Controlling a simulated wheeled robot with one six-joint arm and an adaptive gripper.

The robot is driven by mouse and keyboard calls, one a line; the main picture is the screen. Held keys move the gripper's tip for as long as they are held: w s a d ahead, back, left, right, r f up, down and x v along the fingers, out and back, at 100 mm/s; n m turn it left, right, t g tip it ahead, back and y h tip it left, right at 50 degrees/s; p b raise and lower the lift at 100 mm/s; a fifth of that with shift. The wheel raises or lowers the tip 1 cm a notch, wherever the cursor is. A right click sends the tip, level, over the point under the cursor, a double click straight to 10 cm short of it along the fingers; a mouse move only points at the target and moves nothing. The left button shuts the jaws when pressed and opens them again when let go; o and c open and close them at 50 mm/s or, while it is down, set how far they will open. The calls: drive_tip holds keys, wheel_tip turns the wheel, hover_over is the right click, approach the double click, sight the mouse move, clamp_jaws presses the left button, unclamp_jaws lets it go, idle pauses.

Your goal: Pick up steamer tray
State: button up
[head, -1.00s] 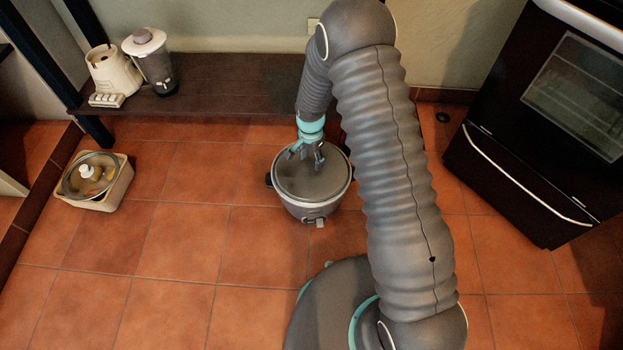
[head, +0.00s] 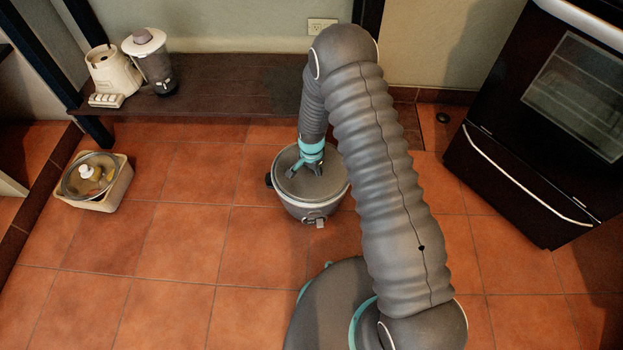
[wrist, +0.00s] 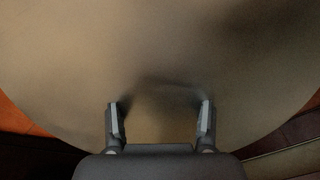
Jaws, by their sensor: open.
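A round silver-grey cooker (head: 313,211) stands on the tiled floor, with a dark handle at its left side. Its top is a wide, flat grey round piece (head: 326,188), which looks like the steamer tray, though I cannot tell it apart from a lid. My gripper (head: 303,171) points down over this top. In the wrist view, the grey round surface (wrist: 160,45) fills most of the picture. There my gripper (wrist: 159,118) is open, with its two fingers spread either side of a blurred, dark-edged raised part. I cannot tell whether they touch it.
A cream pot with a glass lid (head: 90,176) sits on the floor at the left. A blender (head: 150,65) and a cream appliance (head: 112,72) stand on the low dark shelf (head: 230,90). A black oven (head: 545,130) is at the right. Floor in front of the cooker is clear.

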clamp_jaws()
drive_tip(key=shift+r, duration=0.1)
